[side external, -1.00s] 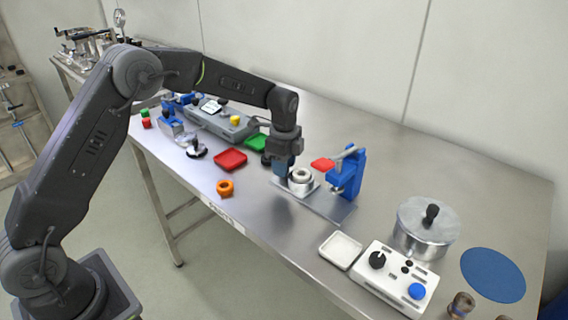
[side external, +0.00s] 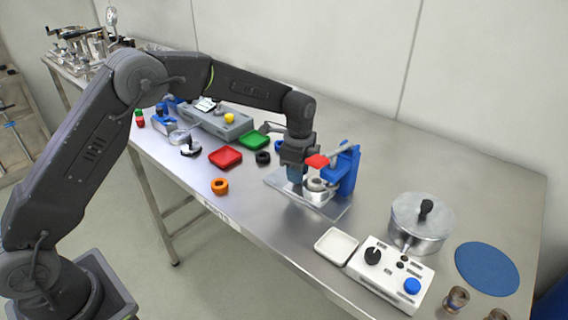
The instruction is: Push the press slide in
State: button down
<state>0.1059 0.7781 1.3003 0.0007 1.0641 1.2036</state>
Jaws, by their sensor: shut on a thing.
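The blue press (side external: 346,170) stands on a clear base plate (side external: 280,181) near the front edge of the table, with its red-ended lever (side external: 317,161) sticking out to the left. The press slide (side external: 318,186), a silvery block with a round metal cup, sits low beside the press, close to the blue frame. My gripper (side external: 297,185) points down at the left end of the slide and is shut on it. The gripper partly hides the slide, and its exact grip is hard to see.
A white tray (side external: 337,246) and a white control box (side external: 390,272) stand to the right, with a lidded metal pot (side external: 422,222) behind. An orange ring (side external: 220,186), a red tray (side external: 225,157) and a green tray (side external: 255,141) lie left of the press.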

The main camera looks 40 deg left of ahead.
jog(key=shift+d, duration=0.4)
jog(key=c, duration=0.9)
grip_release()
notch_tip(320, 180, up, 14)
